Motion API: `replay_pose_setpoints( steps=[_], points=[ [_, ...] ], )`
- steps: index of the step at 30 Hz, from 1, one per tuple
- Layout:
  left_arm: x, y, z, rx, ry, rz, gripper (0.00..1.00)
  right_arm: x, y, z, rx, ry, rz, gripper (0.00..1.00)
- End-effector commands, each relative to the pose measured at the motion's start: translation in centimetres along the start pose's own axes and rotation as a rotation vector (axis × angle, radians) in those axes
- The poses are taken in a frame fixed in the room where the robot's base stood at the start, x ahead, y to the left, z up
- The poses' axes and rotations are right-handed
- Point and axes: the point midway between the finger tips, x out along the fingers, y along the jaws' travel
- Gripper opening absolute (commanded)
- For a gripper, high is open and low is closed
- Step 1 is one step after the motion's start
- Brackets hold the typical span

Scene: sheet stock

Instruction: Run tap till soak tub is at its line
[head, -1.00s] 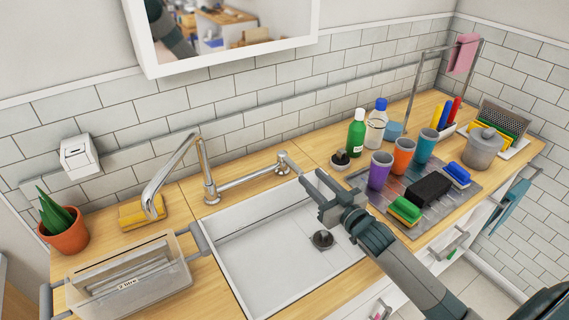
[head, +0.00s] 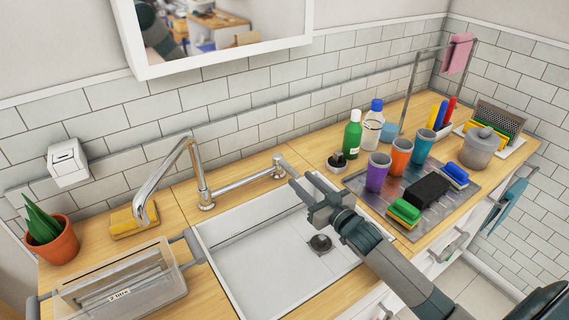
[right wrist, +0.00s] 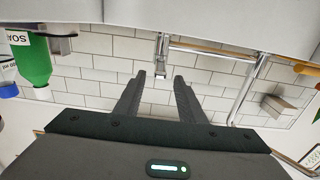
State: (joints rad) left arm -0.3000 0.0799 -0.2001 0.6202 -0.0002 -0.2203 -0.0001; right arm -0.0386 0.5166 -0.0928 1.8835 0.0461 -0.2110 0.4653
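The chrome tap (head: 202,185) stands behind the white sink. Its spout arches left and its tip hangs near the back of the soak tub; I see no water stream. The clear soak tub (head: 167,284) with grey handles and a small label stands on the counter left of the sink. Its water level cannot be made out. My right gripper (head: 302,183) is open and empty, just short of the lever's end (right wrist: 161,68), which shows between its fingers in the right wrist view. My left gripper is out of view.
A yellow sponge (head: 127,222) and potted plant (head: 60,243) are behind the tub.

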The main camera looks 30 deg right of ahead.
Motion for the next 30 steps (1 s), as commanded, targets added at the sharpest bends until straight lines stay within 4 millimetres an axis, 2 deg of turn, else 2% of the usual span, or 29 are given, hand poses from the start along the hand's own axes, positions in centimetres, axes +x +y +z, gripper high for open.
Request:
replay_pose_setpoints(
  steps=[12,18,24,30],
  points=[
    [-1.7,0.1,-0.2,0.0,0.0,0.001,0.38,6.4,0.0,-0.3,0.001,0.0,0.001,0.36],
    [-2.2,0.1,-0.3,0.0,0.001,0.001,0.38,9.0,0.0,-0.2,0.0,0.0,0.0,0.36],
    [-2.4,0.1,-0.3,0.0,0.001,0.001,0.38,10.2,0.0,-0.1,0.0,0.0,0.0,0.36],
    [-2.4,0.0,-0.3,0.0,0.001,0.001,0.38,10.4,0.0,-0.1,-0.001,0.001,0.0,0.36]
  ],
)
